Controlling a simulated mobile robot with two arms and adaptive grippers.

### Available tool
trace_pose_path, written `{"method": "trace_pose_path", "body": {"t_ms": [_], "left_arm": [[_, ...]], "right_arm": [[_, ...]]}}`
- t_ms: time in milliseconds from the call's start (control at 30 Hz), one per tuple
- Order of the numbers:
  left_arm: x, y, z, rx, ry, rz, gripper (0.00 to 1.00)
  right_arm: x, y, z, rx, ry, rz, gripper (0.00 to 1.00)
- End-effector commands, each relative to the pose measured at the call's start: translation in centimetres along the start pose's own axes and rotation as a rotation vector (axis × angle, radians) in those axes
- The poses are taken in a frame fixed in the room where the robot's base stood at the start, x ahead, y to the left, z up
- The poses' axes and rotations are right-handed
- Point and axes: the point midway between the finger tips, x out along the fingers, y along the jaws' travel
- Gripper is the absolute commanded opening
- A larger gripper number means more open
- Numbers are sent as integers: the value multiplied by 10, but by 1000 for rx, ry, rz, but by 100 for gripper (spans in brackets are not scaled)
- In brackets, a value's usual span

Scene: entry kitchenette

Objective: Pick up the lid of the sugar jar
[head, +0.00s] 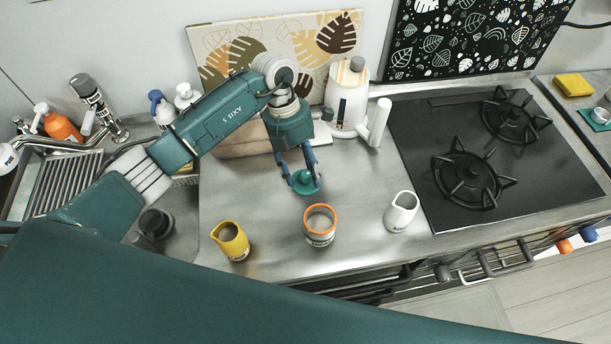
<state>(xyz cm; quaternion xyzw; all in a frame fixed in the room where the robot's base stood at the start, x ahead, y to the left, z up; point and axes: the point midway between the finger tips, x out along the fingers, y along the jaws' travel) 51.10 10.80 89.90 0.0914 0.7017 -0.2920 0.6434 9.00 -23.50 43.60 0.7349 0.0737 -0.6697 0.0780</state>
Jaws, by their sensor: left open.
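A round teal lid (305,184) with a small raised knob lies on the steel counter near the middle of the head view. My left gripper (301,174) is open and points down at it, with its two blue-grey fingers at either side of the knob. I cannot tell whether the fingers touch it. An open white jar with an orange rim (320,224) stands just in front of the lid, with a label on its side; the label is too small to read. My right gripper is not in view.
A yellow pitcher (231,241) stands left of the jar and a white pitcher (401,211) right of it. A white kettle (347,95) stands behind. The black hob (480,150) is at the right, the sink at the left. Bare counter (350,180) lies right of the lid.

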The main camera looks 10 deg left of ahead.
Motion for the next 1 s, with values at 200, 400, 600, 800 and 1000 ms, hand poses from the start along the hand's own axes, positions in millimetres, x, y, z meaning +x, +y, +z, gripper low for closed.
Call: {"method": "trace_pose_path", "body": {"t_ms": [200, 400, 600, 800, 1000], "left_arm": [[0, 0, 0, 0, 0, 0, 42], [0, 0, 0, 0, 0, 1, 2], [0, 0, 0, 0, -1, 1, 0], [-5, -1, 1, -1, -2, 2, 0], [-28, -7, 1, 2, -4, 4, 0]], "right_arm": [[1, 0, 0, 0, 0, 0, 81], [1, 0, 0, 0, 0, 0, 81], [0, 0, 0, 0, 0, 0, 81], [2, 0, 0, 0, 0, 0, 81], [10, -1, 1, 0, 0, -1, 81]]}}
